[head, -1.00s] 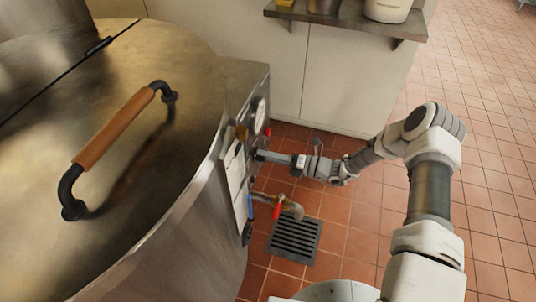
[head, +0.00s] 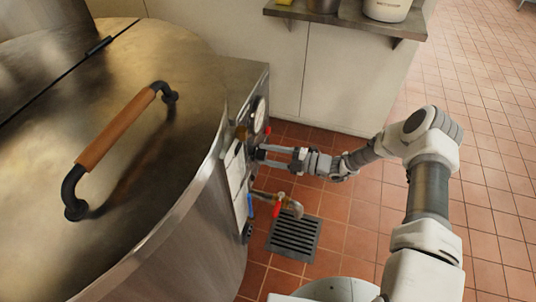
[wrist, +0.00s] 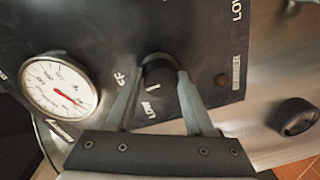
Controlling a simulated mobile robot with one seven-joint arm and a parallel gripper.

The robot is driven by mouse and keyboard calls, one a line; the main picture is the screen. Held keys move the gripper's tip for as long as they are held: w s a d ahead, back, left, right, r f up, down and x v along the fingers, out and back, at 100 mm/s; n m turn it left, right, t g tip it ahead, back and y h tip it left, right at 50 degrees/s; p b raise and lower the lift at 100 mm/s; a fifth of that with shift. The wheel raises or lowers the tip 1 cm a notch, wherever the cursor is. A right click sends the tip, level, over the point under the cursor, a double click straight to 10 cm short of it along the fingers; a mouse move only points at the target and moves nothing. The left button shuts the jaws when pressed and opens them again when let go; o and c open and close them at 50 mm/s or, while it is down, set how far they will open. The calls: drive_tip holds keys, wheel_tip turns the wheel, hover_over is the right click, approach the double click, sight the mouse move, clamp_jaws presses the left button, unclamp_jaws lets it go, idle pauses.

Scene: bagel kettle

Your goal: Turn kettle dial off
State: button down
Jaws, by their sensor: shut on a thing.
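The large metal kettle (head: 185,235) fills the left of the head view, with its control panel on the right side. In the wrist view the kettle dial (wrist: 159,74) is a black round knob with a white mark on a dark panel (wrist: 120,30) lettered "LOW" and partly hidden "FF". My gripper (wrist: 158,80) has one finger on each side of the dial and is shut on it. In the head view my gripper (head: 263,153) reaches the panel from the right; the dial itself is too small there to make out.
A round gauge (wrist: 58,86) with a red needle sits left of the dial. Another black knob (wrist: 294,117) is at right. Below the arm are a red-handled valve (head: 278,206) and a floor drain (head: 294,238). Tiled floor lies open at right.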

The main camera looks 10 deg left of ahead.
drive_tip(key=shift+m, duration=0.5)
drive_tip(key=shift+c, duration=1.4)
unclamp_jaws()
drive_tip(key=shift+d, duration=0.15)
drive_tip(key=s+d+p, duration=0.2)
drive_tip(key=d, duration=1.5)
drive_tip(key=shift+r+p, duration=0.3)
drive_tip(key=shift+r, duration=0.1)
drive_tip(key=shift+r, duration=0.1)
